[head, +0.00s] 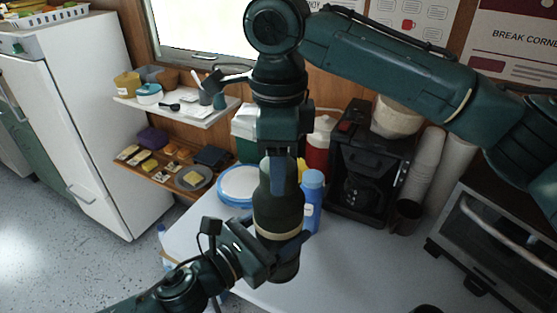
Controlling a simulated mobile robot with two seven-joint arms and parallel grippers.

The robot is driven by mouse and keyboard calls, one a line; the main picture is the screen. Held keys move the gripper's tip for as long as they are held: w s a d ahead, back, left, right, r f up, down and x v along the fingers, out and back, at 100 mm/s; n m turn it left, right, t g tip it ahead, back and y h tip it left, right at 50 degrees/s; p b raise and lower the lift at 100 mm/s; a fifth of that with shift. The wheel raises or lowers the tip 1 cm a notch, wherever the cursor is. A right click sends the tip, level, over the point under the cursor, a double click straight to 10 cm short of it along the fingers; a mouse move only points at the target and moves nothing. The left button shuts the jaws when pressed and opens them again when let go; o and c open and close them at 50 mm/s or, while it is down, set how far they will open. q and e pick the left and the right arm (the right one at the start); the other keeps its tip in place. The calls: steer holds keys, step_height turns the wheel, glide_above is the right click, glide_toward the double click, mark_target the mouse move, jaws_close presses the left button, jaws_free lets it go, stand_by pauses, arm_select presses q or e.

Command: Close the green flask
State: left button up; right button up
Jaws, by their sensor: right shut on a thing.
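The green flask (278,212) stands upright or nearly so in the middle of the head view, with a pale band low on its body. My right gripper (278,182) comes down from above and is shut at the flask's top, on what looks like its cap. The fingers hide the join between cap and neck, so I cannot tell how the cap sits. My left gripper (284,246) reaches in from the lower left, with its fingers at the flask's lower body. I cannot tell whether they press on it. The flask's base shows below them.
A blue bottle (312,190) stands close behind the flask on the right. A blue-rimmed white lid or tub (238,186) is behind left. A black coffee maker (368,165), stacked cups (424,165) and an oven (500,240) line the right. The table (380,265) is clear in front.

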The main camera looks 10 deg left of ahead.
steer(key=o, duration=1)
steer(key=shift+c, duration=0.2)
steer(key=shift+r, duration=2.3)
steer(key=shift+c, duration=0.4)
